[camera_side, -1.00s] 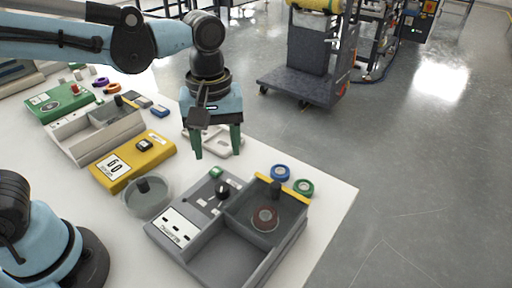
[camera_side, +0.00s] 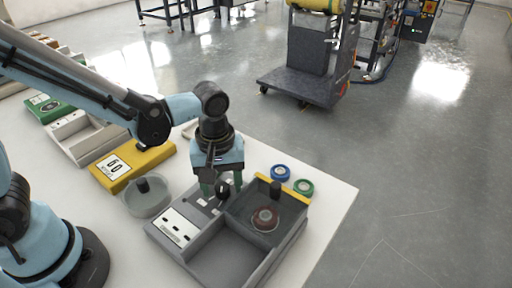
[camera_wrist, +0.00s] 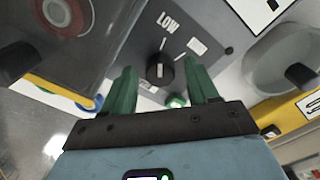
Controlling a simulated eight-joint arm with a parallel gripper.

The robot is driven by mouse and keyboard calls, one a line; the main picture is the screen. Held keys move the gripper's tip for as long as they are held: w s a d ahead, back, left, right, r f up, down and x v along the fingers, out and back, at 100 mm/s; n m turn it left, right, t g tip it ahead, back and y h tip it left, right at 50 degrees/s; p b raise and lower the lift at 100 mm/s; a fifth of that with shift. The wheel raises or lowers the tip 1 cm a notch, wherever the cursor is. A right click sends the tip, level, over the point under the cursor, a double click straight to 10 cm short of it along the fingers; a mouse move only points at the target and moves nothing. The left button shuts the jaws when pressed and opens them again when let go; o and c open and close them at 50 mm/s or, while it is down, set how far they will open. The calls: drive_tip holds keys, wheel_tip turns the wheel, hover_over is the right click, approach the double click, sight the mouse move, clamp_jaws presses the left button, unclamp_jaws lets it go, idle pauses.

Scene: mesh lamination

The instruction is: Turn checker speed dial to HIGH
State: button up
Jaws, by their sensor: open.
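The checker (camera_side: 180,227) is a grey box on the white table. Its speed dial (camera_wrist: 160,70) is a black knob with a white mark, on a grey panel. The word LOW (camera_wrist: 168,22) is printed beyond the dial in the wrist view, and the mark lies roughly in line with it. I cannot read a HIGH label. My gripper (camera_wrist: 162,82) is open, its green fingers pointing down on either side of the dial with gaps showing. In the side view my gripper (camera_side: 222,186) is low over the panel, and its fingers partly hide the dial.
A green button (camera_wrist: 177,101) sits on the panel near the dial. A clear cover with a yellow edge (camera_side: 290,191) is beside it, over a dark red roll (camera_side: 265,218). A round grey dish (camera_side: 147,197) and a yellow box (camera_side: 130,166) stand to the left.

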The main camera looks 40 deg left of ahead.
drive_tip(key=shift+c, duration=0.4)
drive_tip(key=c, duration=1)
drive_tip(key=shift+o, duration=0.2)
drive_tip(key=m, duration=0.6)
drive_tip(key=shift+m, duration=0.4)
drive_tip(key=m, duration=0.3)
drive_tip(key=shift+m, duration=2.2)
